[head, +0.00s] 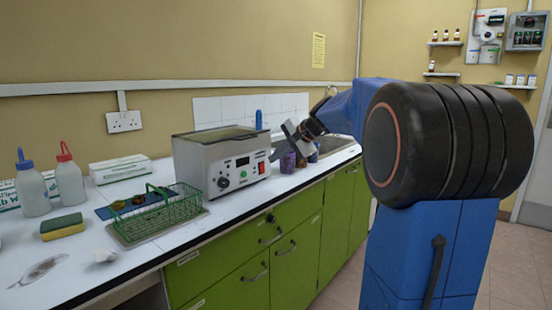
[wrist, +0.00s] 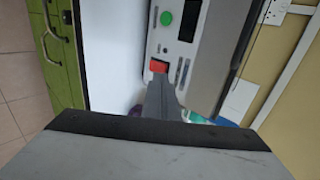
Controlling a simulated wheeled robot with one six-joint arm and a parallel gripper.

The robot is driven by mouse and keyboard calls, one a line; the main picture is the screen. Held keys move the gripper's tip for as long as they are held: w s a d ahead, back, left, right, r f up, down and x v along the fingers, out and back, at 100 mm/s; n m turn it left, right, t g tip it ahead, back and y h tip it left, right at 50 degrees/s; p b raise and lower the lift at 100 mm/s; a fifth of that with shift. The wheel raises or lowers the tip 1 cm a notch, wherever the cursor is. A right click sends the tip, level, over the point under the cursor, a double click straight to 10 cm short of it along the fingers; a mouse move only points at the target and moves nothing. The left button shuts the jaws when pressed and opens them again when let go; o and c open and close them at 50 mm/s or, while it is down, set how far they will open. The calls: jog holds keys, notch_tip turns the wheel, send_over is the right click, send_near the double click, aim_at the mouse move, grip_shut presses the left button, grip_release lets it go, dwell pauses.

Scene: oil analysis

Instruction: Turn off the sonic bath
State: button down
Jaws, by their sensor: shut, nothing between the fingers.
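The sonic bath (head: 205,158) is a grey metal box on the white bench, with knobs and a small display (head: 242,161) on its front panel. A red switch (head: 262,168) sits at the right end of that panel. In the wrist view the red switch (wrist: 160,66) shows just beyond the fingertips, beside a green round button (wrist: 167,18). My gripper (head: 273,156) is shut and empty, reaching in from the right. In the wrist view my gripper (wrist: 155,82) has its tips at the switch's edge; I cannot tell whether they touch it. The display's reading is too small to tell.
A green wire basket (head: 160,215) stands in front of the bath. Purple-toned bottles (head: 288,162) stand right of it, close below my gripper. Wash bottles (head: 68,178) and a sponge (head: 62,227) are at left. A sink (head: 335,143) lies behind.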

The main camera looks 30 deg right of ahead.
jog(key=w+r+v, duration=0.1)
jog(key=v, duration=0.9)
jog(key=shift+r, duration=0.4)
jog(key=shift+a, duration=0.2)
jog(key=s+a+f+n+g, duration=0.3)
jog(key=s+a+f+n, duration=0.3)
jog(key=s+a+f, duration=0.75)
jog(key=s+a+f+n+g+h, duration=0.1)
jog(key=s+a+f+n, duration=0.2)
jog(key=s+f, duration=0.5)
jog(key=s+a+f+n+h, duration=0.2)
jog(key=s+f+n, duration=0.3)
jog(key=s+f, duration=0.4)
jog(key=s+a, duration=0.1)
jog(key=s, duration=0.3)
jog(key=shift+a+g, duration=0.3)
jog(key=shift+g, duration=0.1)
